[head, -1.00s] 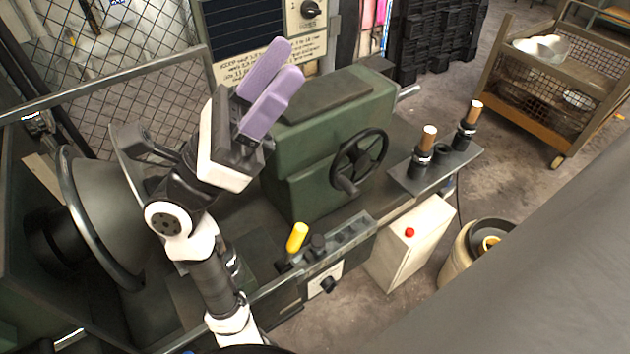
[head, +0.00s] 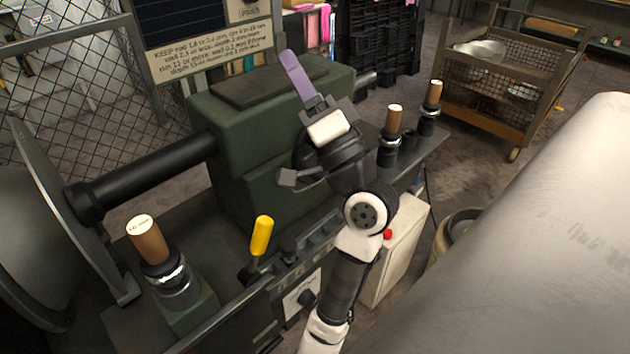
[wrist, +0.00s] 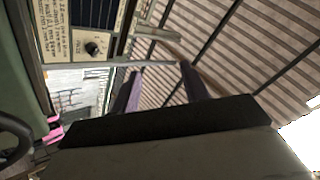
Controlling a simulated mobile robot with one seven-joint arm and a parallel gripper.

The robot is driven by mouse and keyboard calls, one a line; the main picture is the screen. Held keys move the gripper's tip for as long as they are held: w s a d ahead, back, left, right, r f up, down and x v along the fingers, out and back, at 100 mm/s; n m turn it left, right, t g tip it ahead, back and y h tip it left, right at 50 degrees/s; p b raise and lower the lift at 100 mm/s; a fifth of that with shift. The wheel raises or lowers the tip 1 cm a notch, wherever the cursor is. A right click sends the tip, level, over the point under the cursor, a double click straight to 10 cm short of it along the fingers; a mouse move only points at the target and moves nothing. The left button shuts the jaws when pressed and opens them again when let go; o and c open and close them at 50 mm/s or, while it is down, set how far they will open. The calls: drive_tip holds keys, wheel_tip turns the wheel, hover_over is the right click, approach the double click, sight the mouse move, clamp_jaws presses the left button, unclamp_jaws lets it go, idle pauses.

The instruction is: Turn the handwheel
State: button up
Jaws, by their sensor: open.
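The handwheel shows in the wrist view as a dark curved rim (wrist: 27,138) at the lower left edge, cut off by the frame. In the head view it is hidden behind my wrist and gripper, at the front end of the green tailstock (head: 240,135). My gripper (head: 296,78) is raised in front of that end, its purple fingers pointing up and away. In the wrist view the two fingers (wrist: 160,85) stand apart with nothing between them. The handwheel lies to the left of the fingers there, not between them.
A yellow-handled lever (head: 262,235) and a wooden-topped tool post (head: 150,243) stand on the machine bed. Several wooden-handled tools (head: 393,122) stand to the right. A large disc (head: 30,220) is at left, a wire-sided cart (head: 490,110) at back right.

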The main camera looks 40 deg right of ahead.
drive_tip(key=s+d+f+g+y+b, duration=0.1)
drive_tip(key=s+d+f+g+b, duration=0.2)
drive_tip(key=f, duration=0.4)
drive_tip(key=s+d+f+n+g+b, duration=0.1)
drive_tip(key=s+f+g+b, duration=0.1)
drive_tip(key=s+f, duration=0.4)
drive_tip(key=s+d+f+g+y+b, duration=0.1)
drive_tip(key=s+d+f+g+b, duration=0.15)
drive_tip(key=f, duration=0.65)
drive_tip(key=shift+g, duration=0.25)
drive_tip(key=w, duration=0.4)
drive_tip(key=w+a, duration=0.1)
drive_tip(key=w, duration=0.4)
drive_tip(key=w+p, duration=0.1)
drive_tip(key=w, duration=0.3)
drive_tip(key=shift+w+a+r, duration=0.15)
drive_tip(key=shift+w+a, duration=0.2)
drive_tip(key=shift+w, duration=0.05)
drive_tip(key=shift+c, duration=0.4)
clamp_jaws()
